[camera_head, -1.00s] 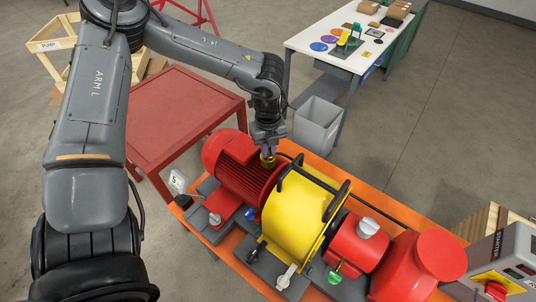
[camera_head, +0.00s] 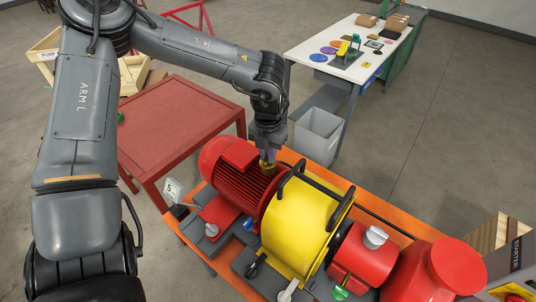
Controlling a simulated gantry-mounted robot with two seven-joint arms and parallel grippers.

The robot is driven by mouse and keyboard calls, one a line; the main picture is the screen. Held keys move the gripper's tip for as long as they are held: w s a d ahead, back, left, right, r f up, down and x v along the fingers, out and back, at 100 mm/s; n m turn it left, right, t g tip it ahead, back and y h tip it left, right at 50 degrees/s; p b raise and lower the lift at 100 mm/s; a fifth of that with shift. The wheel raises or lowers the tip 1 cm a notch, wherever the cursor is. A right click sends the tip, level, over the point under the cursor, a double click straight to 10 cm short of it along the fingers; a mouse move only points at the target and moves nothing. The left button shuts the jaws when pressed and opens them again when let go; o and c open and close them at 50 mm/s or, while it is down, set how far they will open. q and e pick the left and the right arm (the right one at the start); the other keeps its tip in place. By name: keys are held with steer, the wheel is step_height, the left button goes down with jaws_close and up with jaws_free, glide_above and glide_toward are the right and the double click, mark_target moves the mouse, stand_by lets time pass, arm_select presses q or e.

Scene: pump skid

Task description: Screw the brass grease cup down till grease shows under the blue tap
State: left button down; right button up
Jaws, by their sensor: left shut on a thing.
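My left gripper (camera_head: 268,156) points down over the right end of the red ribbed motor (camera_head: 240,180). It is shut on the brass grease cup (camera_head: 268,168), of which a small part shows under the fingers. The blue tap (camera_head: 249,225) is a small blue spot low on the front side, between the motor and the yellow guard (camera_head: 300,225). It is too small to tell whether grease shows under it. My right gripper is not in view.
The yellow guard with black handles stands close to the right of my left gripper. A red pump (camera_head: 362,252) sits farther right on the orange skid (camera_head: 385,218). Behind are a red table (camera_head: 180,125), a grey bin (camera_head: 318,133) and a white bench (camera_head: 325,42).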

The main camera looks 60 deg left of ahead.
arm_select(q)
steer(key=shift+m, duration=0.3)
steer(key=c, duration=1.1)
jaws_free()
steer(key=shift+r, duration=0.15)
step_height(320, 180, up, 10)
steer(key=shift+r+b, duration=0.25)
steer(key=shift+b, duration=0.2)
